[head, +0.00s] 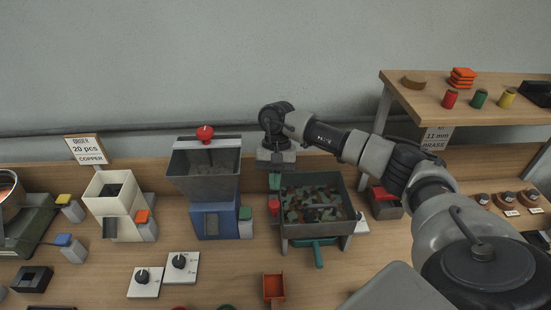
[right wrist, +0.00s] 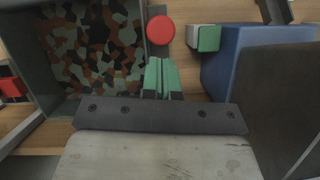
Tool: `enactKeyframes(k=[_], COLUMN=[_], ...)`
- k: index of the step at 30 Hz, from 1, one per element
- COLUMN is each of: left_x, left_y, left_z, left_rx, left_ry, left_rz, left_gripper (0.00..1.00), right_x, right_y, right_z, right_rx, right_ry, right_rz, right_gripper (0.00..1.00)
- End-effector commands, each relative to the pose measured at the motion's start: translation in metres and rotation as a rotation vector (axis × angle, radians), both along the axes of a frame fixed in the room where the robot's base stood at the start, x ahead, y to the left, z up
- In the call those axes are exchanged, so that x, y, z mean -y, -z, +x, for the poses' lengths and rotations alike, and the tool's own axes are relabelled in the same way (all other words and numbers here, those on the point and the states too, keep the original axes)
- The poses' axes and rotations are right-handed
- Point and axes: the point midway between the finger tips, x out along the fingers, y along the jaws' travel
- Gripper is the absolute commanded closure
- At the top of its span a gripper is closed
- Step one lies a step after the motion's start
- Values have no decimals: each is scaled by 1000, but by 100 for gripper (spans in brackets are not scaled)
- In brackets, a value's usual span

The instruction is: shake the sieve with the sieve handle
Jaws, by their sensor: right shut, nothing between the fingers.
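The sieve (head: 345,232) is a grey open box on legs, holding camouflage-patterned pieces. It also shows at the left of the right wrist view (right wrist: 42,78). A red knob (head: 274,205) stands beside its left wall; it looks like the sieve handle and shows as a red disc in the right wrist view (right wrist: 160,30). My right gripper (head: 275,182) has green fingers, pressed together and empty in the right wrist view (right wrist: 160,77). They point down beside the sieve, behind the knob and apart from it in that picture. My left gripper is out of view.
A blue machine with a grey hopper (head: 203,183) stands close left of my right gripper. A teal tray with a handle (head: 318,255) sits under the sieve. A red bin (head: 274,288) lies in front. A raised shelf (head: 430,100) is at the right.

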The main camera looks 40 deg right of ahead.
Motion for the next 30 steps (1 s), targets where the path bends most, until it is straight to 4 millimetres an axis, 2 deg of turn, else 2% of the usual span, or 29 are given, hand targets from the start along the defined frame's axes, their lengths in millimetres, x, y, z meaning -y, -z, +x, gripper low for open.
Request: enactKeyframes(k=[1,6,11,19,30], left_x=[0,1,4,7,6], left_y=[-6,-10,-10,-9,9], left_z=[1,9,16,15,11], left_rx=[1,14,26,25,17], left_ry=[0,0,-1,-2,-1], left_rz=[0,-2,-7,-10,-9], left_gripper=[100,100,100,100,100], right_x=[-2,-5,-5,-6,-35], right_y=[4,18,21,21,24], right_z=[-2,-5,-6,-8,-55], right_rx=[-4,-1,0,1,0], right_ry=[-1,1,0,-1,-4], right_rz=[1,0,0,0,0], right_gripper=[100,100,100,100,100])
